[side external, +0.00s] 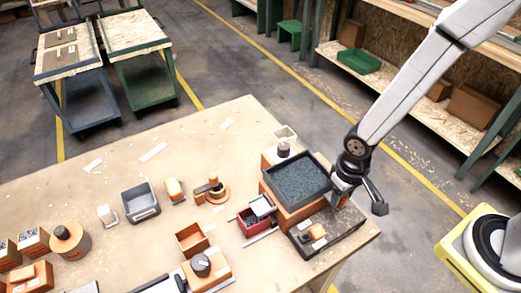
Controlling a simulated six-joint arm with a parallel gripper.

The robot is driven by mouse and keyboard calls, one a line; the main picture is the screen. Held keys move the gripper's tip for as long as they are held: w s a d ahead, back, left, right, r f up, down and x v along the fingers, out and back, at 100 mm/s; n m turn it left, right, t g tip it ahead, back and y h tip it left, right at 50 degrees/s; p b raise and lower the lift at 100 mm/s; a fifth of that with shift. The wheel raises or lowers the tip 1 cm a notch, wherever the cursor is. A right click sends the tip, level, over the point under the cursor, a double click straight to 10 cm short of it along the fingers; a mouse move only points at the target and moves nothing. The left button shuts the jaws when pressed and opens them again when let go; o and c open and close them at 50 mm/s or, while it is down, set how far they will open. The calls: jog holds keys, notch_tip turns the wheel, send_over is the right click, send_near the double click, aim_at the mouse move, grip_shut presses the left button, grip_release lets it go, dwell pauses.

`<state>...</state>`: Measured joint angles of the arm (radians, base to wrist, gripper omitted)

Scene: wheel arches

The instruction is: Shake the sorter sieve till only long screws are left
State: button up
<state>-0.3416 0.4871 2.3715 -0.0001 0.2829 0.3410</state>
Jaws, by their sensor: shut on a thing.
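The sorter sieve looks to be the dark rectangular tray (297,181) with a grey speckled floor at the right of the table. It sits over an orange box (290,214), slightly tilted in the picture. My gripper (338,188) is at its right edge, shut on that edge. The fingertips are small and partly hidden by the wrist. Single screws inside the sieve are too small to make out, so I cannot tell long from short.
A red bin (250,226) stands left of the sieve, and a dark board (326,233) lies in front of it. A grey bin (140,203) and several orange fixtures stand further left. The back left of the table (190,140) is mostly clear, with scattered paper scraps.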

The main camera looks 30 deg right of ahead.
jog(key=shift+d, duration=1.75)
jog(key=shift+a, duration=1.8)
jog(key=shift+d, duration=1.8)
